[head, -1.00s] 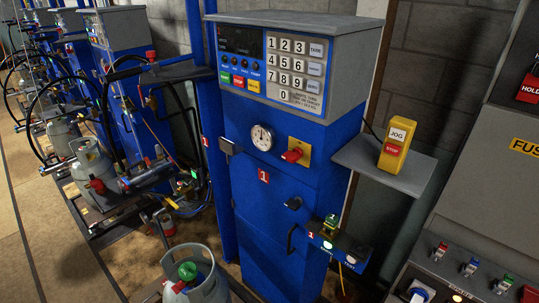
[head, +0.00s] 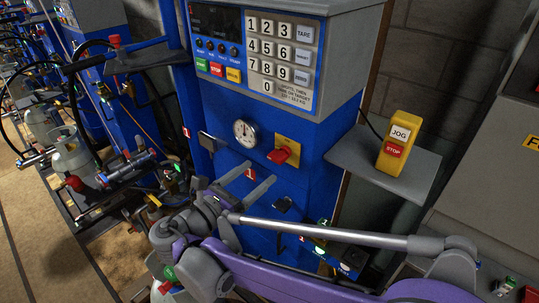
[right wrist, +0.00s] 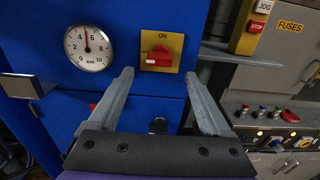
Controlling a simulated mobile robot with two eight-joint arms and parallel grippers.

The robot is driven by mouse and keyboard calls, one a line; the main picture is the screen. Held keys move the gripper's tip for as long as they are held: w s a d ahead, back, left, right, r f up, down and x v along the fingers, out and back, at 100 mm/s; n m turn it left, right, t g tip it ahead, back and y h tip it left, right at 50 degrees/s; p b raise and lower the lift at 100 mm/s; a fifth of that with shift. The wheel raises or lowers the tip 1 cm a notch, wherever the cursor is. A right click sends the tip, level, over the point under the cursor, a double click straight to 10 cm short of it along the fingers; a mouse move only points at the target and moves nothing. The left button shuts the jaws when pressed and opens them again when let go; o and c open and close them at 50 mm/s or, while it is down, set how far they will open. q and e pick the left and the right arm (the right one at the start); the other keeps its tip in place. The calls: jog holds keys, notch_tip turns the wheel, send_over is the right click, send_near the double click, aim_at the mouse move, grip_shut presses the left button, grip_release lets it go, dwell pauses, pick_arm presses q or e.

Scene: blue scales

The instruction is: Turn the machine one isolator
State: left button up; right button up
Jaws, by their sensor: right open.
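The machine one isolator is a red rotary knob (head: 283,153) on a yellow plate (head: 276,158) on the front of the blue machine, right of the round gauge (head: 245,133). In the right wrist view the red knob (right wrist: 158,55) sits on its yellow plate (right wrist: 163,66) under the word ON, ahead of and above the space between my fingers. My right gripper (head: 250,181) is open and empty, below and left of the knob in the head view, apart from it. It also shows in the right wrist view (right wrist: 162,82). My left gripper is not in view.
A keypad panel (head: 281,58) is above the knob. A grey shelf (head: 412,178) with a yellow jog/stop box (head: 399,144) juts out at the right. A bracket (head: 207,141) sticks out left of the gauge. Gas cylinders (head: 69,155) stand at the left.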

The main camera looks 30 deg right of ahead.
aim_at(273, 160)
jog(key=p+x, duration=0.1)
jog(key=x, duration=0.7)
jog(key=shift+w+d, duration=0.2)
jog(key=shift+d, duration=0.05)
grip_shut()
